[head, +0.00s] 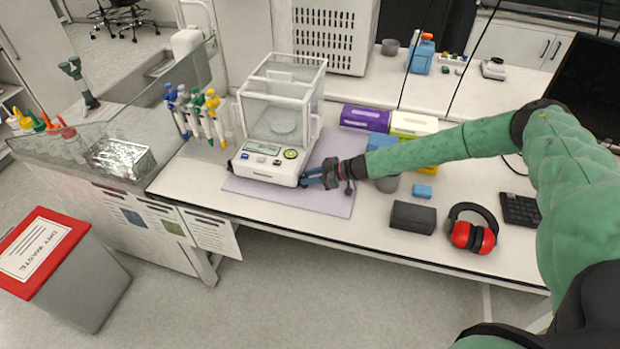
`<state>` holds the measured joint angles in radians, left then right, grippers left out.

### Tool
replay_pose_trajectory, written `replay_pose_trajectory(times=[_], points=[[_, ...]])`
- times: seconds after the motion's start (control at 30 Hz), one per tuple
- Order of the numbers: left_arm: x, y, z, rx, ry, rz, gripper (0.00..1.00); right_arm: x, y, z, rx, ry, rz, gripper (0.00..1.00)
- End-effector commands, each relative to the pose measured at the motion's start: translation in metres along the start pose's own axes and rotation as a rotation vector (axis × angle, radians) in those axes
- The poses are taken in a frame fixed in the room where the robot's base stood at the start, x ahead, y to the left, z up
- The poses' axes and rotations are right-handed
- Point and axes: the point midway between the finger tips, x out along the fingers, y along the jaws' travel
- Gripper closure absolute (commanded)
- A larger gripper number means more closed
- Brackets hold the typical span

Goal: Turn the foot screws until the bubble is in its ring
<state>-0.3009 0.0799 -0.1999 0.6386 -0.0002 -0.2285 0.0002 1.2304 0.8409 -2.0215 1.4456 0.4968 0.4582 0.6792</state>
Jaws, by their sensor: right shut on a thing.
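The analytical balance (265,187) is a white unit with a glass draft shield (283,95) and a round pan inside. It stands on a lilac mat (325,203) on the bench. A round yellow-green disc with a dark rim, which looks like the bubble level (291,154), sits on its front panel beside the display (262,149). The bubble is too small to place against its ring. My right gripper (311,178) reaches in low at the balance's front right corner. Its fingers are shut on what seems to be the foot screw there, which they hide. My left gripper is not in view.
Pipettes on a stand (197,113) are left of the balance. Purple (364,118) and yellow (412,123) boxes stand behind my right forearm. A dark block (412,217), a blue block (422,191) and red ear defenders (472,232) lie to the right. The bench's front edge is close.

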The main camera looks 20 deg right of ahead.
Motion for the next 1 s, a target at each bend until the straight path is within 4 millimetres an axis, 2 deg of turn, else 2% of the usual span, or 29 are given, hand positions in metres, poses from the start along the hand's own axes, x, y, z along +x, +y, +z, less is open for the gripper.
replay_pose_trajectory(times=[0.23, 0.53, 0.57, 0.67, 1.0], points=[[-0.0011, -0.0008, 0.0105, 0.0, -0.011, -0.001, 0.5, -0.0001, 0.0017, -0.001, -0.023, -0.004, -0.057, 0.95], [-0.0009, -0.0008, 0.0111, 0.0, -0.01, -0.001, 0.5, -0.0003, 0.0016, -0.0007, -0.023, -0.004, -0.059, 0.95], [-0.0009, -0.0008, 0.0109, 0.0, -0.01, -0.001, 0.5, -0.0002, 0.0016, -0.0007, -0.023, -0.004, -0.059, 0.69], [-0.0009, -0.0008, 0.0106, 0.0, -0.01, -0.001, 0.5, -0.0003, 0.0015, -0.0006, -0.023, -0.004, -0.059, 0.51], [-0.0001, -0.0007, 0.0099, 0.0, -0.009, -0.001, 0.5, -0.0012, 0.0017, -0.0001, -0.023, -0.004, -0.059, 0.51]])
